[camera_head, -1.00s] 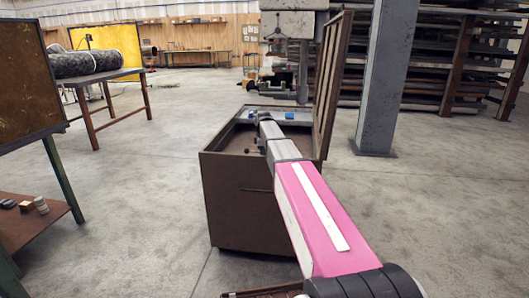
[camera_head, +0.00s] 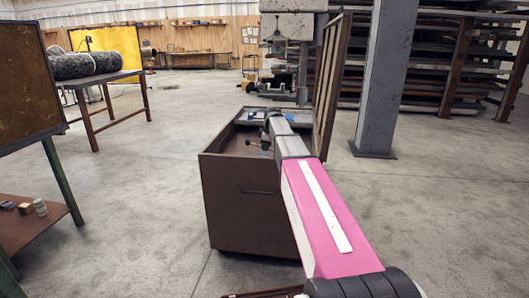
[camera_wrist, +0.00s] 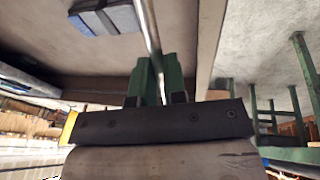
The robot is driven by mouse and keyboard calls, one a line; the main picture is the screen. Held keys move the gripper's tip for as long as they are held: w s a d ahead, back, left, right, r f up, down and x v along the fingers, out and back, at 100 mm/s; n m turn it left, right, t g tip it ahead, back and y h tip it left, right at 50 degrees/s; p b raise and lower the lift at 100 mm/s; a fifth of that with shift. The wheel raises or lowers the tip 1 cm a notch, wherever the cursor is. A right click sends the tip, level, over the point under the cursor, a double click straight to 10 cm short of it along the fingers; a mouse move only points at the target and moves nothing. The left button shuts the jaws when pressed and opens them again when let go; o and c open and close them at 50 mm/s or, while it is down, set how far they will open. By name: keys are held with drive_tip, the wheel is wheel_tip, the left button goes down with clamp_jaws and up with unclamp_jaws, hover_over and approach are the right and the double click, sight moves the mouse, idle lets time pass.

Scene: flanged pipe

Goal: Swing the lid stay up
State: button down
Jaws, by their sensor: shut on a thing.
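The lid stay (camera_wrist: 148,22) is a thin metal rod that runs up from between the green fingers of my gripper (camera_wrist: 155,68) in the wrist view. My gripper is shut on it. In the head view the brown chest (camera_head: 240,205) stands open, with its lid (camera_head: 328,85) upright on the right side. My arm reaches over the chest's near right corner into its opening. My fingers and the rod cannot be made out clearly there, and my arm hides part of the chest's inside.
A blue and grey item (camera_wrist: 105,17) lies beyond the fingers in the wrist view. A grey pillar (camera_head: 384,85) stands right of the chest. The floor around the chest is largely clear.

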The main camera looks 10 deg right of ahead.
drive_tip(key=d+r+y, duration=0.1)
drive_tip(key=r, duration=0.1)
drive_tip(key=d+r+t+y, duration=0.1)
drive_tip(key=r+y, duration=0.1)
drive_tip(key=s+d+r+y, duration=0.1)
drive_tip(key=shift+s+d+r, duration=0.1)
drive_tip(key=shift+d+r, duration=0.15)
drive_tip(key=shift+r, duration=0.15)
drive_tip(key=s+d+r+m+t+y, duration=0.1)
drive_tip(key=s+d+r+t+y, duration=0.1)
drive_tip(key=d+r+y, duration=0.2)
drive_tip(key=shift+d+r+t+y, duration=0.15)
drive_tip(key=shift+d+t+y, duration=0.15)
drive_tip(key=shift+d+y, duration=0.6)
drive_tip(key=shift+d, duration=0.2)
drive_tip(key=c, duration=1.2)
unclamp_jaws()
